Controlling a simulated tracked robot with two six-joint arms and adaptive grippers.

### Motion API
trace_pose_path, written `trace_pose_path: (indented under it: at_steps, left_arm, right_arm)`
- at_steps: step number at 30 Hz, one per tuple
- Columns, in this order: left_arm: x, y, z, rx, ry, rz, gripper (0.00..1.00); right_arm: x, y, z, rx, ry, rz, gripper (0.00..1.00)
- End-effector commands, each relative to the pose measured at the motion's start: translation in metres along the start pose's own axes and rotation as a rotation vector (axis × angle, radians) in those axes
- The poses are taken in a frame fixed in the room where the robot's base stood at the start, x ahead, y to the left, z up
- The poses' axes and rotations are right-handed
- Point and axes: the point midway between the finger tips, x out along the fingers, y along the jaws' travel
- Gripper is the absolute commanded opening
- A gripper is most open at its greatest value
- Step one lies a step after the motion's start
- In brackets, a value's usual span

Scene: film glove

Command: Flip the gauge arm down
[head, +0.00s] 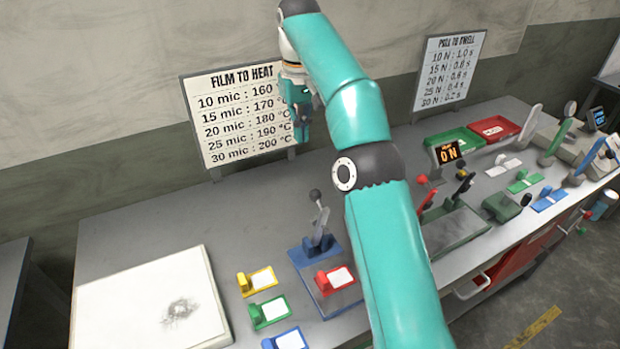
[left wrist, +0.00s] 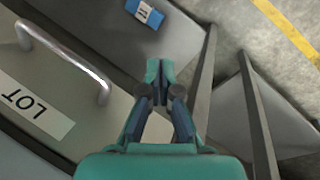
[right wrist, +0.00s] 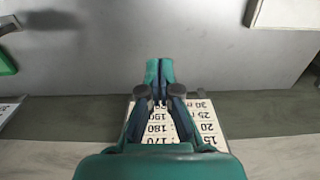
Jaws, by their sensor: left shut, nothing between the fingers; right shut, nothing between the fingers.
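What looks like the gauge is a small blue stand with an upright grey arm (head: 320,222) topped by a dark ball. It stands on a bench plate, left of my right arm in the head view. My right gripper (head: 303,128) is shut and empty, raised behind the gauge in front of the heat board, apart from the gauge arm. It also shows shut in the right wrist view (right wrist: 159,72). My left gripper (left wrist: 159,72) is shut and empty near a drawer front; I do not see it in the head view. The gauge is not clear in either wrist view.
A red card holder (head: 335,280) lies before the gauge, with yellow (head: 257,281), green (head: 269,312) and blue ones to its left. A white pad (head: 140,300) is at left. The heat board (head: 240,115) stands behind. A drawer handle (left wrist: 75,60) is near my left gripper.

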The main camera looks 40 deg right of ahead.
Motion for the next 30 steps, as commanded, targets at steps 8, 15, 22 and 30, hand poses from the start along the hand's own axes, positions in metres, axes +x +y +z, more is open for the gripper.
trace_pose_path:
  at_steps: [8, 15, 22, 30]
  left_arm:
    - [0.006, -0.002, 0.000, 0.000, 0.000, 0.000, 0.00]
    - [0.035, -0.013, 0.000, 0.000, 0.000, 0.000, 0.00]
    - [0.042, -0.015, -0.001, 0.000, 0.000, 0.000, 0.00]
    - [0.045, -0.016, 0.000, 0.000, 0.000, 0.000, 0.00]
  right_arm:
    - [0.021, -0.001, 0.001, -0.002, -0.004, -0.002, 0.00]
    - [0.080, -0.002, 0.001, -0.003, -0.006, -0.001, 0.00]
    - [0.099, -0.002, 0.016, -0.003, -0.001, -0.002, 0.00]
    - [0.103, -0.002, 0.036, -0.004, -0.002, -0.002, 0.00]
